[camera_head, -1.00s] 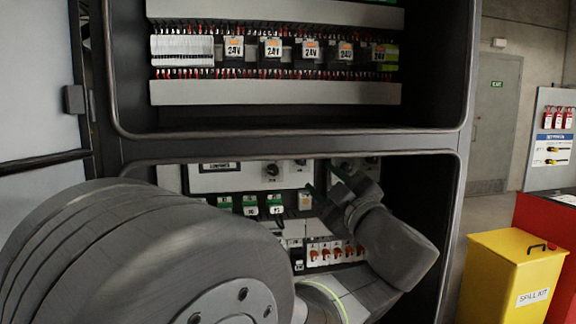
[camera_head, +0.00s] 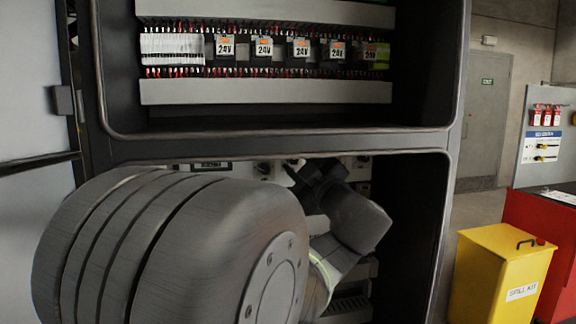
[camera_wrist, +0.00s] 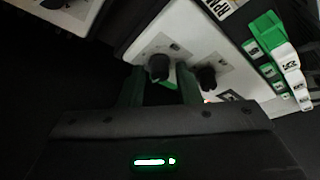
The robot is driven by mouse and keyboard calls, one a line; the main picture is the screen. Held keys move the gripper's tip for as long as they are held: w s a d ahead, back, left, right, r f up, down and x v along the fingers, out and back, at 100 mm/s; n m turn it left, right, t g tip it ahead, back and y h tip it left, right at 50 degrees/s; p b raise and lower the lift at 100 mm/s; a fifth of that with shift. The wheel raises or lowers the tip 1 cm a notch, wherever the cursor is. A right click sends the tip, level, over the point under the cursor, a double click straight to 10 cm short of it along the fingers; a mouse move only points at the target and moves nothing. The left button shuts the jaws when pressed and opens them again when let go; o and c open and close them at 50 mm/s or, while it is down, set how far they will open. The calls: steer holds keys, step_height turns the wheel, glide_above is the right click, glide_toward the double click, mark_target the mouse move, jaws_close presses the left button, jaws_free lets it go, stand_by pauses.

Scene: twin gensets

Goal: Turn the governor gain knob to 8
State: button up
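In the wrist view, a black round knob (camera_wrist: 158,67) on a pale panel lies between the two fingertips of my gripper (camera_wrist: 160,76). The fingers stand apart, with a gap visible on both sides of the knob. A second black knob (camera_wrist: 207,77) is just right of the right finger. No readable name or scale shows, so I cannot tell which is the governor gain knob or where it points. In the head view, my arm hides most of the lower panel, and one knob (camera_head: 263,167) shows left of my wrist.
Green-and-white tagged parts (camera_wrist: 270,45) stand out at right in the wrist view. The cabinet's dark frame (camera_head: 290,145) surrounds the lower bay. Relays marked 24V (camera_head: 263,47) fill the upper bay. A yellow spill kit bin (camera_head: 495,275) stands outside to the right.

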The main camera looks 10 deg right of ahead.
jaws_close()
steer(key=shift+m, duration=0.3)
steer(key=m+h, duration=0.1)
steer(key=m, duration=0.1)
steer(key=m+t+h, duration=0.1)
steer(key=m, duration=0.1)
steer(key=m+t+h, duration=0.1)
steer(key=m, duration=0.2)
steer(key=shift+a+f, duration=0.15)
steer(key=shift+a, duration=0.15)
steer(key=m+h+b, duration=0.1)
steer(key=m+h, duration=0.1)
steer(key=m, duration=0.2)
steer(key=m+h+b, duration=0.1)
steer(key=m+h, duration=0.1)
steer(key=m, duration=0.2)
steer(key=shift+a, duration=0.2)
steer(key=shift+a+m+g+h+b, duration=0.1)
steer(key=shift+m+g+h+b, duration=0.15)
steer(key=shift+m+h, duration=1.1)
steer(key=shift+m+g+h+b, duration=0.15)
steer(key=shift+m+h+b, duration=0.3)
steer(key=shift+m, duration=1.9)
steer(key=shift+o, duration=1.7)
jaws_free()
